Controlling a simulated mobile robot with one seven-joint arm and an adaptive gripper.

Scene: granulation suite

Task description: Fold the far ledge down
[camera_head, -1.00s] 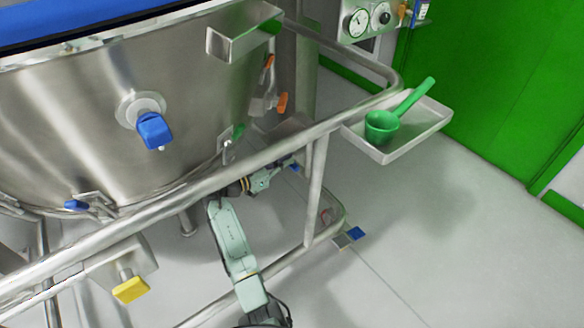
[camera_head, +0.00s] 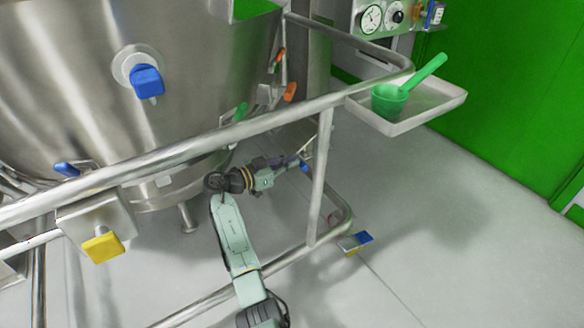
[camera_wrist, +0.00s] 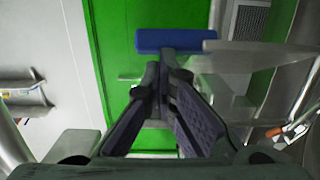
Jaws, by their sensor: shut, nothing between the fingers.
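My gripper (camera_head: 285,164) is low beside the steel vessel, left of a rail post in the head view, with its fingers pointing right. In the wrist view its dark fingers (camera_wrist: 163,70) are shut with nothing between them. A blue bar (camera_wrist: 175,41) lies just beyond the fingertips, joined to a grey panel reaching right; I cannot tell whether they touch. A small blue piece (camera_head: 304,164) shows by the fingertips in the head view. I cannot tell for sure that this is the far ledge. Its hinge is not clear, and the fingers cover part of it.
A steel rail (camera_head: 200,146) crosses above my arm, with its post (camera_head: 318,185) close to the gripper. A pale tray (camera_head: 440,105) holding a green scoop (camera_head: 400,92) hangs at the rail's right end. A blue-and-yellow piece (camera_head: 356,241) sits low by the rail. Floor at right is clear.

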